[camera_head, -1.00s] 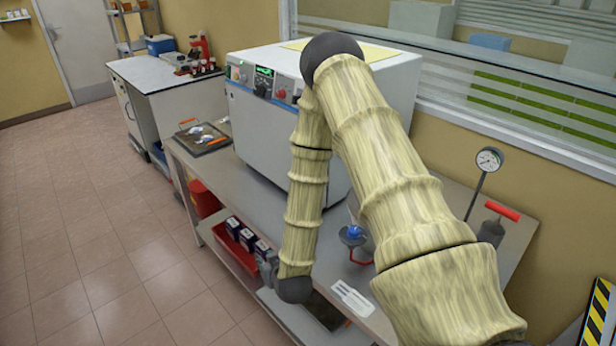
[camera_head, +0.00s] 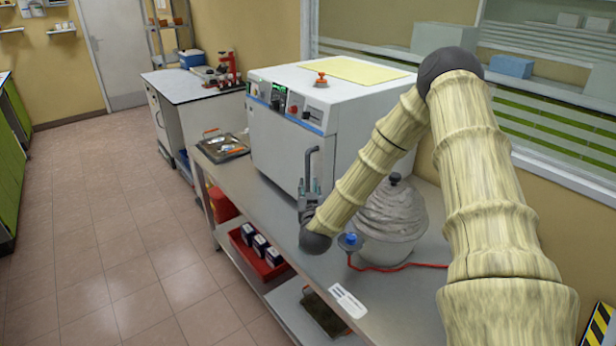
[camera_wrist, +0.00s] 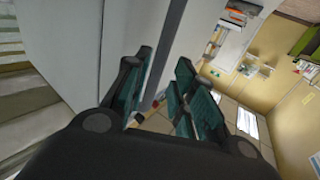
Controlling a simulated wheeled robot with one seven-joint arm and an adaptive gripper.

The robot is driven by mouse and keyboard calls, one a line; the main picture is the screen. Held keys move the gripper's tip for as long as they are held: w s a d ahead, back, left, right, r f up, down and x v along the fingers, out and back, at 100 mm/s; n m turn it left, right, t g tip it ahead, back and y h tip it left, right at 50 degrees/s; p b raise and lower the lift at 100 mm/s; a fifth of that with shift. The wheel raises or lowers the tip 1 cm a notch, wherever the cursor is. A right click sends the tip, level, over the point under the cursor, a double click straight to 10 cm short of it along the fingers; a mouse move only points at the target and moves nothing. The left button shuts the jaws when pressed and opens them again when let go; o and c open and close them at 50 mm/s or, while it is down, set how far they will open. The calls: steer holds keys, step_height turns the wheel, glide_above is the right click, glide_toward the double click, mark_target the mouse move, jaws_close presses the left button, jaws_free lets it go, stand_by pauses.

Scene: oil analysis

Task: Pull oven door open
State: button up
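The oven (camera_head: 283,150) is a white box on the bench. Its front door looks shut, with a dark grey upright handle (camera_head: 312,160) near the door's right edge. My gripper (camera_head: 311,187) is at the lower part of this handle, with a fingertip showing on each side of it. In the wrist view, my gripper (camera_wrist: 160,95) has its teal-padded fingers apart. The grey handle bar (camera_wrist: 172,50) runs between them, with the pale oven surface to its left. I cannot tell whether either pad touches the bar.
A grey lidded pot (camera_head: 392,215) with a red cord stands on the bench (camera_head: 245,178) behind my forearm. A tray (camera_head: 222,147) lies left of the oven. A red bin of boxes (camera_head: 258,255) sits on the lower shelf. The tiled floor in front is clear.

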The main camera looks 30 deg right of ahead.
mark_target(308, 180)
steer(key=shift+p+x, duration=1)
steer(key=shift+x, duration=2.2)
